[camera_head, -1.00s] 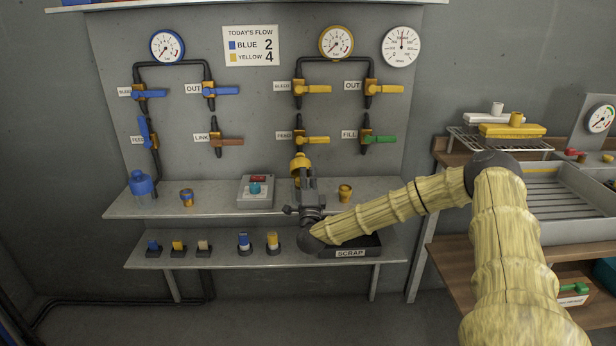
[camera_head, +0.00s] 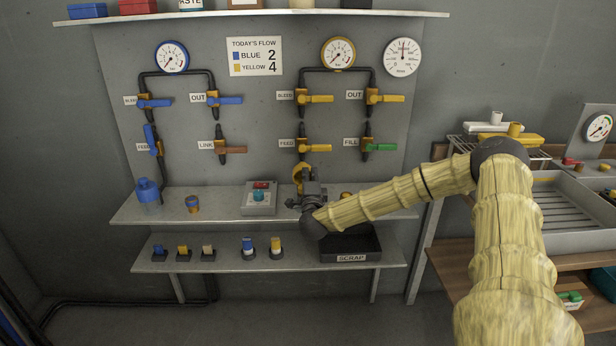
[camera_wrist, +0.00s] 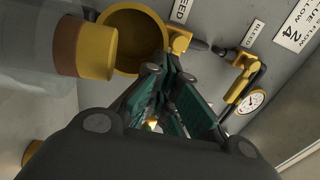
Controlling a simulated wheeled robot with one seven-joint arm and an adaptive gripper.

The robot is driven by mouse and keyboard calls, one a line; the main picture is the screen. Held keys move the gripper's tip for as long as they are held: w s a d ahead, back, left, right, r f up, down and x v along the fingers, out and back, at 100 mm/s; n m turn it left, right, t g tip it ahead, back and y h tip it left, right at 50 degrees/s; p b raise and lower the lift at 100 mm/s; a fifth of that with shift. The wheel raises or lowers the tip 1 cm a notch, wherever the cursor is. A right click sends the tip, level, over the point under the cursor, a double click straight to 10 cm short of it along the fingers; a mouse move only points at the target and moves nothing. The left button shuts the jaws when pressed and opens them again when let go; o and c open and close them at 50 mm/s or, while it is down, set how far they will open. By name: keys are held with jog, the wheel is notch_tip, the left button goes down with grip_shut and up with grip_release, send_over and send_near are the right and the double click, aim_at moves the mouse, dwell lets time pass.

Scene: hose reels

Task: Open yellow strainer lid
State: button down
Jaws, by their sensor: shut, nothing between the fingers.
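The yellow strainer stands on the upper shelf under the yellow FEED valve, mostly hidden behind my gripper (camera_head: 308,176) in the head view. In the wrist view its clear bowl with a yellow collar (camera_wrist: 98,52) shows at the upper left. The round yellow lid (camera_head: 298,172) looks raised on edge. Its hollow inner side shows in the wrist view (camera_wrist: 135,42), apart from the collar's end face. My gripper (camera_wrist: 170,62) is shut and empty, with its fingertips close beside the lid's rim. I cannot tell whether they touch it.
A blue strainer (camera_head: 147,193), a small blue-and-yellow cup (camera_head: 192,204) and a switch box (camera_head: 259,198) stand on the upper shelf (camera_head: 225,212). The scrap bin (camera_head: 351,244) is below. Valves and gauges cover the wall panel above.

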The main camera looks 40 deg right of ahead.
jog(key=shift+a, duration=0.1)
jog(key=r+b+v, duration=0.1)
jog(key=v, duration=1.3)
jog(key=shift+r, duration=0.25)
jog(key=shift+s, duration=0.1)
